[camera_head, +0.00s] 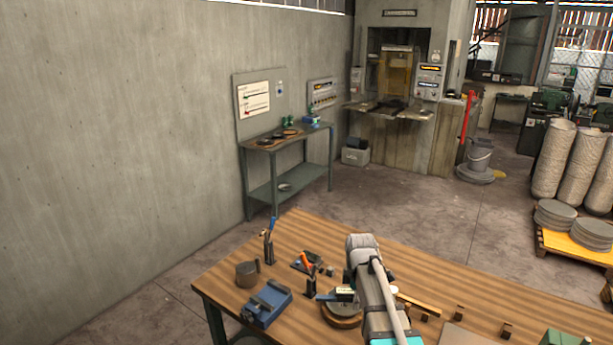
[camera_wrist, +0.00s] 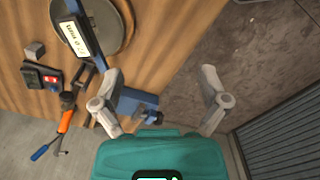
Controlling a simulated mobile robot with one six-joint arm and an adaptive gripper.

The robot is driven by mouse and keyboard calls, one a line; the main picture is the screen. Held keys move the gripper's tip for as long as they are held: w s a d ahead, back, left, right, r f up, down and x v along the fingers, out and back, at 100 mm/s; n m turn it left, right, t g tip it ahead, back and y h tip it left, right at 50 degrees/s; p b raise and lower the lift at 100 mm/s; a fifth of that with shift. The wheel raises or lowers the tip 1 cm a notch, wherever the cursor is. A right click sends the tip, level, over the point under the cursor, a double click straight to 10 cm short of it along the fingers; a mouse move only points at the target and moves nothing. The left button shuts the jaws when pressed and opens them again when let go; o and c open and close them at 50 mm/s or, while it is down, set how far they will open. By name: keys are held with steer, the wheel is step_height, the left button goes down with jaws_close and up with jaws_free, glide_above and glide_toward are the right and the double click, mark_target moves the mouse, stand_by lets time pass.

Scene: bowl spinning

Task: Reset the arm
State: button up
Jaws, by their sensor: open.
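My gripper (camera_wrist: 160,76) is open and empty in the wrist view, its two grey fingers spread wide. Between the fingers lie the wooden table's edge and the floor. A blue block-like tool (camera_wrist: 138,102) shows beside the left finger and is partly covered by it. My arm reaches over the wooden table (camera_head: 422,262) in the head view. The gripper cannot be made out there. The blue tool (camera_head: 267,303) sits near the table's front left edge in that view.
A round grey disc (camera_wrist: 118,38) with a labelled device (camera_wrist: 75,36) across it lies on the table. An orange-handled tool (camera_wrist: 65,121) is left of the gripper. Concrete floor (camera_head: 400,207) lies open beyond.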

steer(key=s+f+m+b, duration=0.3)
steer(key=s+m, duration=0.4)
steer(key=m, duration=0.1)
steer(key=s+f+m+b, duration=0.4)
steer(key=s+m, duration=0.3)
steer(key=m, duration=0.1)
steer(key=shift+s+a+f, duration=0.15)
steer(key=shift+s+a, duration=0.1)
steer(key=shift+s, duration=0.15)
steer(key=shift+w, duration=0.1)
stand_by(2.0)
step_height(320, 180, up, 7)
steer(key=m+p, duration=0.7)
steer(key=m, duration=1.3)
glide_above(344, 290)
steer(key=shift+w, duration=0.1)
steer(key=shift+f, duration=0.2)
step_height(344, 290, down, 8)
steer(key=b, duration=0.8)
steer(key=shift+f+b, duration=0.2)
steer(key=shift+b, duration=0.2)
